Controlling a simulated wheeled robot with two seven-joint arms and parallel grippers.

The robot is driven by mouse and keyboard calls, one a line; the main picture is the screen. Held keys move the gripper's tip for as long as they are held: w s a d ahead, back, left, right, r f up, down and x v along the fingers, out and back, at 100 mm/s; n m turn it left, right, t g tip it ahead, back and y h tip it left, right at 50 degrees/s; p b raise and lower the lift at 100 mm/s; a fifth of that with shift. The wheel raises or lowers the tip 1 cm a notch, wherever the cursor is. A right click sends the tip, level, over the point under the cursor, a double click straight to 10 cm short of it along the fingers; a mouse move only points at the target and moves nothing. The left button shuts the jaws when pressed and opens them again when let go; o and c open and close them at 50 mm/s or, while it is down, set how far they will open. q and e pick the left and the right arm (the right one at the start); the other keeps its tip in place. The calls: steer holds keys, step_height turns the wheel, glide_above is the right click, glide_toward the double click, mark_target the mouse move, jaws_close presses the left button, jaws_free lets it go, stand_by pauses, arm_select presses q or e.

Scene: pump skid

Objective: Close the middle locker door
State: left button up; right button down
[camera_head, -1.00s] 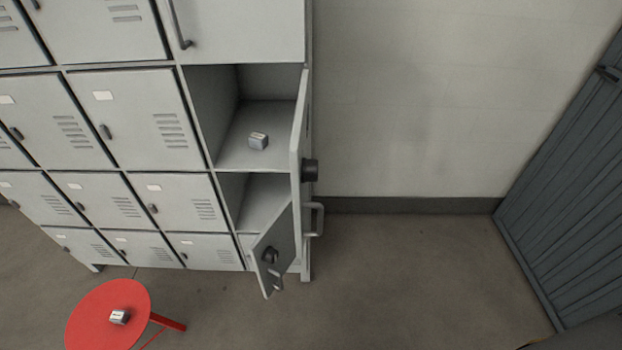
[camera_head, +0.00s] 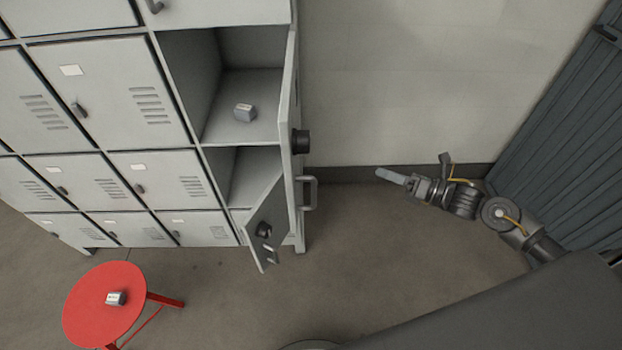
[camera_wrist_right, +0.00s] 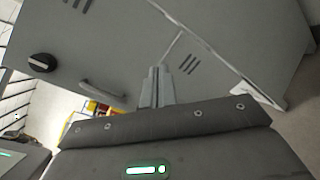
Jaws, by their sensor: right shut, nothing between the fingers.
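The middle locker door (camera_head: 291,105) in the right column stands swung open, seen nearly edge-on, with a black knob (camera_head: 301,141) and a bar handle (camera_head: 309,193) on its outer face. Its compartment is open and holds a small grey-white block (camera_head: 244,112). My right gripper (camera_head: 384,174) is shut and empty, to the right of the door and apart from it. In the right wrist view, a grey panel with a black knob (camera_wrist_right: 42,62) and a handle (camera_wrist_right: 102,89) lies beyond my right gripper's fingers (camera_wrist_right: 157,86). My left gripper is not in view.
A smaller lower door (camera_head: 268,222) also hangs open below. A red stool (camera_head: 92,318) with a small block (camera_head: 116,298) stands at the lower left. A dark slatted panel (camera_head: 560,140) stands at the right. The floor between is clear.

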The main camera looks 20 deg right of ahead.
steer(key=s+a+r+n+g+y, duration=0.3)
steer(key=a+r+n, duration=0.1)
steer(key=r+n, duration=0.2)
steer(key=n+g+y, duration=0.2)
steer(key=n+g, duration=0.2)
steer(key=n, duration=0.4)
glide_toward(294, 180)
steer(key=p+x, duration=0.5)
steer(key=p, duration=0.1)
steer(key=shift+w+a+r+p, duration=0.1)
steer(key=shift+a+r+p, duration=0.25)
steer(key=shift+a+r, duration=0.05)
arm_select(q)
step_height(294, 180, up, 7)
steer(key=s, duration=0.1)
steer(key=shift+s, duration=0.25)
arm_select(e)
steer(key=shift+w+a+f, duration=0.15)
steer(key=shift+a+f, duration=0.1)
steer(key=shift+a, duration=0.25)
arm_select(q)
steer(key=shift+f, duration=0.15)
